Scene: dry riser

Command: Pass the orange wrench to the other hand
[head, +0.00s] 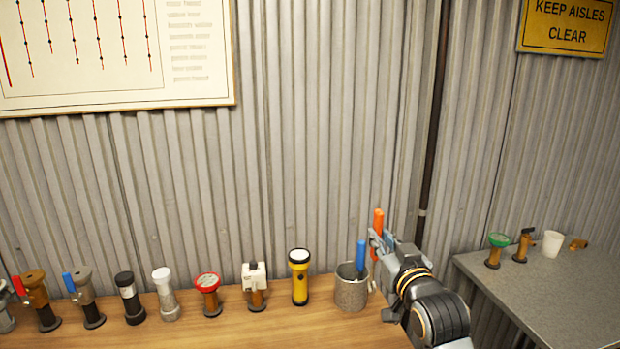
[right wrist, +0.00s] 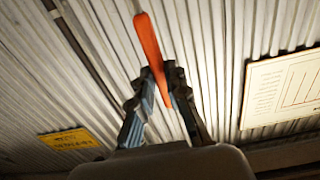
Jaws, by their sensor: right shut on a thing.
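The orange wrench (head: 378,221) stands roughly upright at my right gripper (head: 380,240), above the right edge of the grey pot. In the right wrist view its orange handle (right wrist: 149,46) sticks up and out from between the fingers of the right gripper (right wrist: 163,82), which are shut on it. Its lower part is hidden by the gripper in the head view. My left gripper is in neither view.
A grey pot (head: 351,293) holding a blue-handled tool (head: 361,256) stands on the wooden bench (head: 270,330). A yellow flashlight (head: 299,284) and several valves line the bench to the left. A grey table (head: 560,295) with small items stands at right. A corrugated wall (head: 320,130) rises behind.

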